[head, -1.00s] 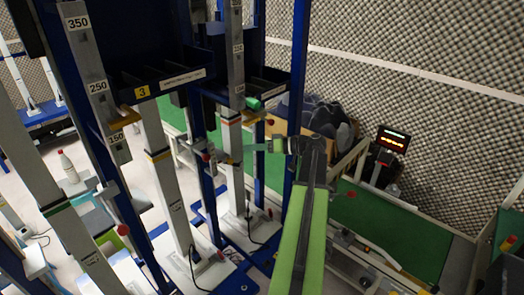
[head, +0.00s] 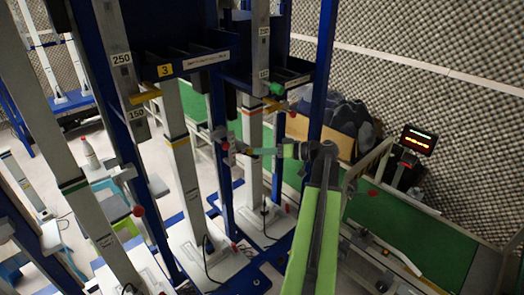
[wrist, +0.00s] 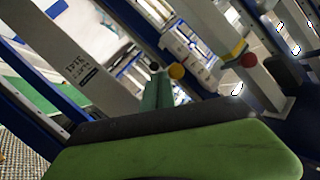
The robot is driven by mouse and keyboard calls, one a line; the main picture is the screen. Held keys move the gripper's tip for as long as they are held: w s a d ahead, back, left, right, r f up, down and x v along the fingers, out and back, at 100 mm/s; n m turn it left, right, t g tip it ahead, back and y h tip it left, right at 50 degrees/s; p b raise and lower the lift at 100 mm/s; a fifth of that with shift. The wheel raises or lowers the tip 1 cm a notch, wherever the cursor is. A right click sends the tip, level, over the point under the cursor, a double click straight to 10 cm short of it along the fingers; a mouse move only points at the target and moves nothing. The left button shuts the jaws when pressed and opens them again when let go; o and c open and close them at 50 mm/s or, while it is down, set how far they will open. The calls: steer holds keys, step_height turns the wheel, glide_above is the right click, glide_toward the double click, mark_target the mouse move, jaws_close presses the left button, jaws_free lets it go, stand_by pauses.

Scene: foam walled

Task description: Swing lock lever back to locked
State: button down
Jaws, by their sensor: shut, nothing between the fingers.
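My gripper (head: 248,151) is shut and empty at the end of my green arm, pointing left in the head view. It is beside the upright steel column of the rack, close to a small red-knobbed lever (head: 227,147); whether they touch cannot be told. In the wrist view, my teal fingers (wrist: 158,92) are together, with a yellow ball knob (wrist: 176,72) just beyond them and a red ball knob (wrist: 249,60) to the right. Which knob belongs to the lock lever is unclear.
Blue rack posts (head: 320,80) and numbered steel columns (head: 122,90) stand close around my gripper. Another red knob (head: 138,210) is at the lower left. A green conveyor belt (head: 420,235) and a lit display (head: 419,139) are at the right.

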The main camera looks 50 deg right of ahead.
steer(key=s+d+r+p, duration=0.5)
steer(key=s+d, duration=0.1)
steer(key=s, duration=0.3)
steer(key=w+a+f+m+b, duration=0.4)
steer(key=w+a+f+b, duration=0.1)
steer(key=w, duration=0.4)
steer(key=shift+f+m+t+b, duration=0.4)
steer(key=shift+f+b, duration=0.1)
steer(key=shift+b, duration=0.75)
steer(key=shift+a, duration=0.1)
